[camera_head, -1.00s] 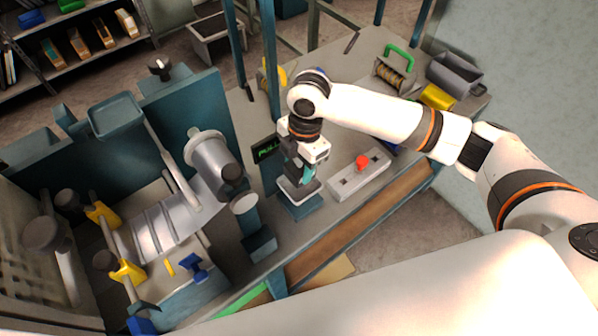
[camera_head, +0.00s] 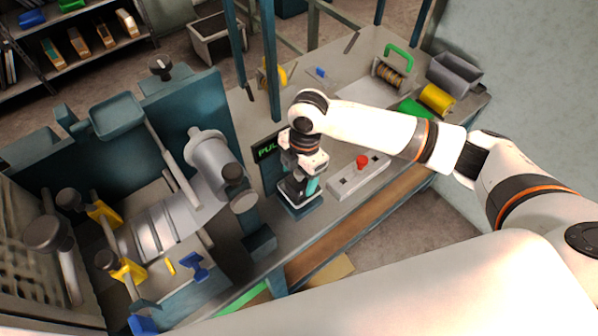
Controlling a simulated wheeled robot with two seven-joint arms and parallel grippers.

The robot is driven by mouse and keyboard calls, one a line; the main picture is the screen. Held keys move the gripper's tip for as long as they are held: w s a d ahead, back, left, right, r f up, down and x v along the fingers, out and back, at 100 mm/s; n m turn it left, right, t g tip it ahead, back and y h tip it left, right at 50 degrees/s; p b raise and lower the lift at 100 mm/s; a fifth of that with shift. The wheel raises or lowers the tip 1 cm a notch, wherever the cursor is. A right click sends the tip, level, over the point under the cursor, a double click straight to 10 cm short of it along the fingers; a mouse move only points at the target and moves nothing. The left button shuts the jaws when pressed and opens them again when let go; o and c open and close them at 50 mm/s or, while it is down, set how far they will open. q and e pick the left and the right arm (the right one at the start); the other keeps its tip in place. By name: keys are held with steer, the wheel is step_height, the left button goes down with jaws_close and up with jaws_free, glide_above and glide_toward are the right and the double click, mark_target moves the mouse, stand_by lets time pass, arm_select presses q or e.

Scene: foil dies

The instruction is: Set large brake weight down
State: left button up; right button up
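My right gripper (camera_head: 297,188) points down over a small teal stand (camera_head: 302,209) near the front edge of the bench. Its dark fingers and a narrow teal piece (camera_head: 313,185) beside them overlap in the view. I cannot tell whether the fingers are open or closed around something. I cannot pick out the large brake weight with certainty; it may be hidden at the fingers. My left gripper is not in view.
A grey box with a red button (camera_head: 361,161) lies just right of my gripper. A dark display (camera_head: 268,150) and the foil machine's grey roller (camera_head: 212,158) are to the left. A yellow cylinder (camera_head: 436,99) and a grey bin (camera_head: 455,73) stand at the back right.

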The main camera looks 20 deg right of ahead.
step_height(320, 180, up, 12)
steer(key=d, duration=0.1)
steer(key=shift+w+d+b, duration=0.15)
steer(key=shift+w+b, duration=0.15)
steer(key=shift+b, duration=0.1)
stand_by(0.5)
